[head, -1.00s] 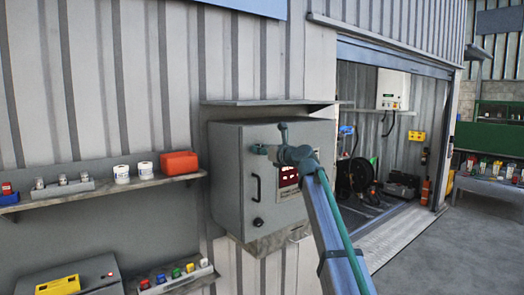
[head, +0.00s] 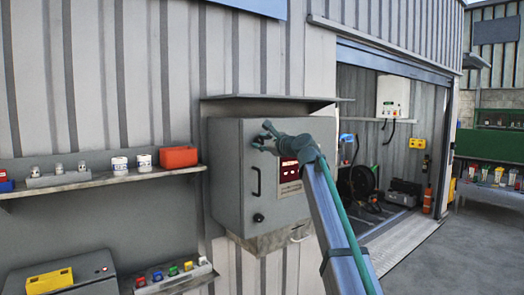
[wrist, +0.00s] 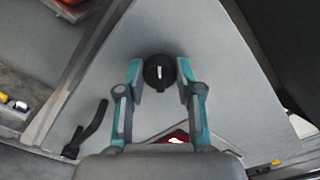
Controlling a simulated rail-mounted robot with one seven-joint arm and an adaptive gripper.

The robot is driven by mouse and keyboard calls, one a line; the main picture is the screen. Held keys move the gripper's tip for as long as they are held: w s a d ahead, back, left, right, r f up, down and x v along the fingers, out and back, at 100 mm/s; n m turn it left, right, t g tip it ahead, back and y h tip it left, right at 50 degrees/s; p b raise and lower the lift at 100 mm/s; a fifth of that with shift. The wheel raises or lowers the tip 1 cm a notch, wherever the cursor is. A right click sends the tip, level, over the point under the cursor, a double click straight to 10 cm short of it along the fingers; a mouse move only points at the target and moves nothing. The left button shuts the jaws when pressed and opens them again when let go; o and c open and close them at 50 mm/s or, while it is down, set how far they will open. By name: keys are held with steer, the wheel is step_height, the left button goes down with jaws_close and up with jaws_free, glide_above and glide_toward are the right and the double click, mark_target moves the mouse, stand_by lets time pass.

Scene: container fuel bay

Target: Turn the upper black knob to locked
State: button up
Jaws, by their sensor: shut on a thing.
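The grey cabinet (head: 228,165) hangs on the corrugated wall, with its door facing me. My gripper (head: 264,134) is at the upper part of the door. In the wrist view the upper black knob (wrist: 160,72) sits between the two fingertips of my gripper (wrist: 159,80), which is shut on its sides. The knob's white mark runs nearly straight up and down in that view. In the head view this knob is hidden by my gripper. A lower black knob (head: 258,218) is free on the door below.
A black door handle (head: 256,181) sits between the two knobs and also shows in the wrist view (wrist: 88,130). A red display (head: 289,171) is right of it. A ledge (head: 270,97) juts out above the cabinet. A shelf (head: 110,179) with containers is on the left.

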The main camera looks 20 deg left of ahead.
steer(key=n+b, duration=0.1)
steer(key=n, duration=0.1)
steer(key=n+b, duration=0.1)
steer(key=b, duration=0.1)
steer(key=n+b, duration=0.2)
steer(key=shift+f+n, duration=0.25)
steer(key=shift+n, duration=0.05)
steer(key=shift+r+n+b, duration=0.1)
steer(key=shift+n+b, duration=1.2)
steer(key=shift+n, duration=0.3)
steer(key=o, duration=1.2)
steer(key=shift+c, duration=0.2)
steer(key=shift+s, duration=0.1)
steer(key=v, duration=1.2)
